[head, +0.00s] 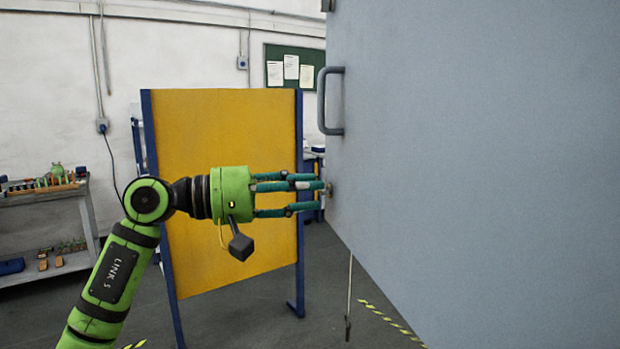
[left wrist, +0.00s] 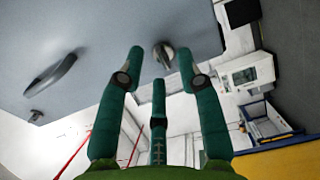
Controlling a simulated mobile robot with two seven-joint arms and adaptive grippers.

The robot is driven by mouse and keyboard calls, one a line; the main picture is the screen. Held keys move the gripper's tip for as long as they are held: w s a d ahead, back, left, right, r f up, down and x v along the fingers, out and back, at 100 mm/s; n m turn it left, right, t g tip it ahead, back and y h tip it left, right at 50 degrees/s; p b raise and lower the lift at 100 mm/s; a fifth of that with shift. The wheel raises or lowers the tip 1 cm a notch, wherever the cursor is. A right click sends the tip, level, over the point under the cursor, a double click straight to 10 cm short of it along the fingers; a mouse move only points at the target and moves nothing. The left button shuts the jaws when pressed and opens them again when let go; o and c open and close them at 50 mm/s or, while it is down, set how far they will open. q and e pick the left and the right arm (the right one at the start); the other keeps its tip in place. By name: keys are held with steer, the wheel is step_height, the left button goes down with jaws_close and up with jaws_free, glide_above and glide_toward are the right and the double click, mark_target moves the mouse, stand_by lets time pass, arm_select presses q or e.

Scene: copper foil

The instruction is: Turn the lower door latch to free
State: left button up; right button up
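The blue-grey door (head: 480,150) fills the right of the head view and the upper left of the left wrist view (left wrist: 90,30). The lower latch (head: 330,189) is a small metal knob near the door's left edge, below the handle. In the left wrist view the latch (left wrist: 164,54) shows between and just beyond the fingertips. My left gripper (head: 320,196) has green fingers spread apart, pointing at the latch; it also shows in the left wrist view (left wrist: 160,68). I cannot tell whether a finger touches the latch. My right gripper is out of view.
A grey bar handle (head: 325,100) sits above the latch, and an upper fitting (head: 327,5) sits near the top. A yellow panel in a blue frame (head: 230,130) stands behind my left arm. A shelf with tools (head: 45,190) stands at the left.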

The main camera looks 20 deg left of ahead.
arm_select(q)
steer(key=shift+w+d, duration=0.35)
steer(key=shift+d, duration=0.1)
jaws_close()
